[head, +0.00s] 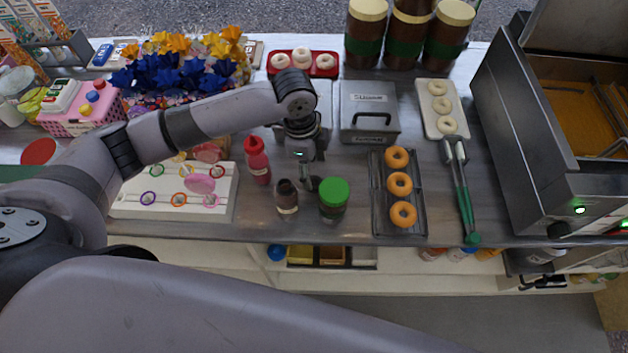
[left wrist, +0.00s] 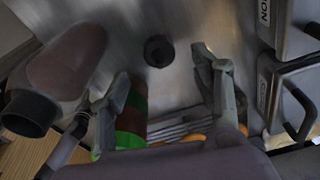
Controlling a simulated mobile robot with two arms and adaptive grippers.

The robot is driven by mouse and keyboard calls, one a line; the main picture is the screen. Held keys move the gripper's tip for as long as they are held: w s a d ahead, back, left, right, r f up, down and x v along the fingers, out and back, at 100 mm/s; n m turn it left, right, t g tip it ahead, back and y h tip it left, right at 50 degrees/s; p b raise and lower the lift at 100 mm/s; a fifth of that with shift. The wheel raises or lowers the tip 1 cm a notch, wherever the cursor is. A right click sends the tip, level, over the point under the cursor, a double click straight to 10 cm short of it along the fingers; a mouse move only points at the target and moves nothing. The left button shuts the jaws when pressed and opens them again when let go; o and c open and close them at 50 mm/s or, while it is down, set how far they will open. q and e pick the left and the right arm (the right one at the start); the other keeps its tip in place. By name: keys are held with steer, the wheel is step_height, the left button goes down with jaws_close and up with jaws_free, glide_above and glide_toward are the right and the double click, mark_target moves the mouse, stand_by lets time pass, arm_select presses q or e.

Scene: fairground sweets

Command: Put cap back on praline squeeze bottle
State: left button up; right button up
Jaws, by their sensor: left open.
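The praline squeeze bottle (head: 286,198) stands upright and uncapped near the table's front edge, brown with a pale label and a dark open neck. In the left wrist view the bottle (left wrist: 68,65) is at the left, outside the fingers. A small round dark cap (left wrist: 158,50) lies on the metal table, between and beyond the spread fingertips. My left gripper (head: 306,178) points down behind and right of the bottle, open and empty; its fingers also show in the left wrist view (left wrist: 163,65). In the head view the gripper largely hides the cap's spot. My right gripper is out of view.
A green-lidded jar (head: 334,198) stands close to the bottle's right. A red bottle (head: 257,160) is behind left. A rack of orange doughnuts (head: 378,222), a lidded metal container (head: 368,134) and green-handled tongs (head: 463,200) are to the right. A white ring board (head: 225,205) is left.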

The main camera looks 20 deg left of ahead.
mark_target(314, 181)
arm_select(q)
steer(key=shift+f, duration=0.15)
steer(key=f, duration=0.1)
steer(key=f+p, duration=0.1)
steer(key=f, duration=0.3)
steer(key=shift+d+p, duration=0.35)
steer(key=shift+c, duration=0.2)
steer(key=shift+r, duration=0.1)
steer(key=c, duration=0.8)
